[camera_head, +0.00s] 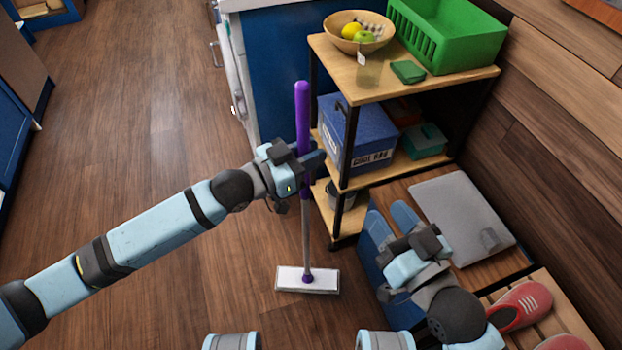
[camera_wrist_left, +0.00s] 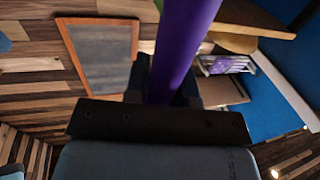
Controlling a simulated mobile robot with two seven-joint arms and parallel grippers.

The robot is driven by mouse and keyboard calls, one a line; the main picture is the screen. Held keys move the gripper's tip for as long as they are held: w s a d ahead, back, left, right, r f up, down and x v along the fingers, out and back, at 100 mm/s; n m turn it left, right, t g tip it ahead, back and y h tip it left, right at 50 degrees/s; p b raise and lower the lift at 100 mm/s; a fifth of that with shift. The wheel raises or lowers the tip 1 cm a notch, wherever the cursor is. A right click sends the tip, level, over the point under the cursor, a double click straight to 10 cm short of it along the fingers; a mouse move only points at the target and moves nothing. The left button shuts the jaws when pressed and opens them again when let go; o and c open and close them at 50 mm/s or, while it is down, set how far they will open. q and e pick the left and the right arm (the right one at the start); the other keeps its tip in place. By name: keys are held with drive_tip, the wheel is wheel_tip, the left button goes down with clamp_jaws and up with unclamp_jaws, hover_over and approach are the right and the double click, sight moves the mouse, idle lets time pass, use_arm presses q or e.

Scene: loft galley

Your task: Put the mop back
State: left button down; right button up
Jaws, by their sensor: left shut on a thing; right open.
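The mop (camera_head: 302,105) stands upright in the head view, with a purple handle, a grey lower pole and a flat white head (camera_head: 308,280) low over or on the wood floor; I cannot tell if it touches. My left gripper (camera_head: 306,160) is shut on the purple handle, in front of the shelf. The handle (camera_wrist_left: 183,40) also runs up between the fingers in the left wrist view. My right gripper (camera_head: 388,228) is open and empty, at the lower right beside the shelf.
A wooden shelf (camera_head: 440,88) holds a fruit bowl (camera_head: 340,42), a green crate (camera_head: 445,45) and a blue box (camera_head: 352,130). A grey laptop-like slab (camera_head: 460,220) and red shoes (camera_head: 520,303) lie at the right. The floor (camera_head: 150,130) at the left is clear.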

use_arm(q)
wheel_tip(320, 180, down, 6)
drive_tip(key=b, duration=0.1)
drive_tip(key=shift+b, duration=0.35)
use_arm(e)
drive_tip(key=r, duration=0.1)
drive_tip(key=a+r+t+y, duration=0.1)
drive_tip(key=shift+s+r+y, duration=0.15)
drive_tip(key=shift+r+y, duration=0.15)
use_arm(q)
drive_tip(key=shift+f, duration=0.1)
drive_tip(key=shift+f, duration=0.1)
drive_tip(key=c, duration=1)
unclamp_jaws()
drive_tip(key=shift+o, duration=0.2)
use_arm(e)
drive_tip(key=shift+f, duration=0.1)
